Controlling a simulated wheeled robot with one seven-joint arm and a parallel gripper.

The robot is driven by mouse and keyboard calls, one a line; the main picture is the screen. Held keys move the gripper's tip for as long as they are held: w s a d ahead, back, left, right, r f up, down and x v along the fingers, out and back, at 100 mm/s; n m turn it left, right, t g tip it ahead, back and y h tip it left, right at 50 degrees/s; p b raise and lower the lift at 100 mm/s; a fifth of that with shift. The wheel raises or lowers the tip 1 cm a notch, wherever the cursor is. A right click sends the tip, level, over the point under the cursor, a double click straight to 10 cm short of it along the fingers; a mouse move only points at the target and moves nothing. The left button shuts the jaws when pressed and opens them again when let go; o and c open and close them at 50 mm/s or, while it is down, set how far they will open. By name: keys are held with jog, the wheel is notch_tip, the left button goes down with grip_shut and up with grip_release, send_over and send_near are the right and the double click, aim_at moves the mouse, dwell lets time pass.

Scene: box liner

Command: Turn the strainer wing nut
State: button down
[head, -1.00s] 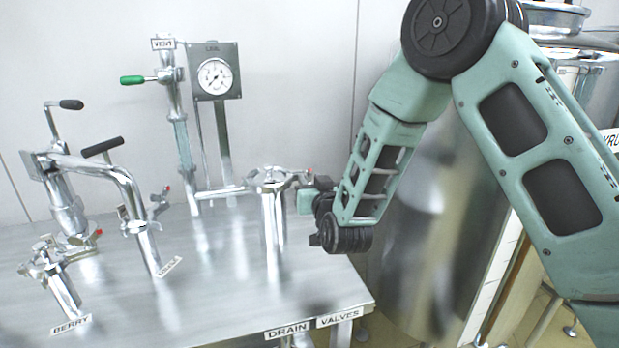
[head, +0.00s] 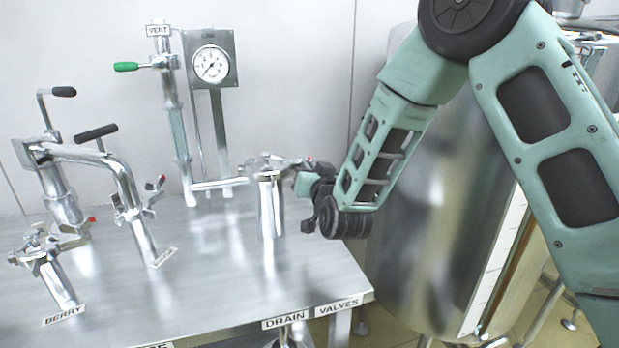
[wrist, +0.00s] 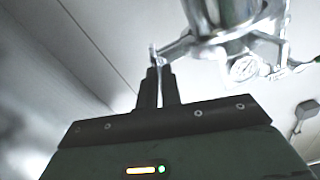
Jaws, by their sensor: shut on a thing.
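The strainer (head: 270,212) is an upright shiny metal cylinder on the right part of the steel table, with a clamp (head: 264,164) around its top. The wing nut (wrist: 155,54) sits at the end of the clamp's arm in the wrist view. My gripper (wrist: 158,72) is shut on the wing nut, with its two dark fingers close together around it. In the head view my gripper (head: 303,180) is at the right side of the clamp, and the wing nut is partly hidden there; a small red tip shows beside it.
The steel table (head: 200,290) also carries a bent pipe (head: 120,180) with black-handled valves, a berry-labelled clamped fitting (head: 52,272) and a green-handled vent pipe (head: 176,115). A pressure gauge (head: 211,64) stands behind. A large steel tank (head: 430,220) is close on the right.

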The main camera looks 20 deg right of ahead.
jog(key=shift+d+f+m+b, duration=0.1)
jog(key=shift+f+m+b, duration=0.05)
jog(key=shift+m+b, duration=2.4)
jog(key=shift+d+f+m+b, duration=0.1)
jog(key=shift+m+b, duration=2.2)
jog(key=shift+b, duration=0.45)
jog(key=shift+d+f+m+b, duration=0.1)
jog(key=shift+f+m+b, duration=0.05)
jog(key=shift+m+b, duration=2.4)
jog(key=c, duration=1.6)
grip_release()
jog(key=shift+r, duration=0.1)
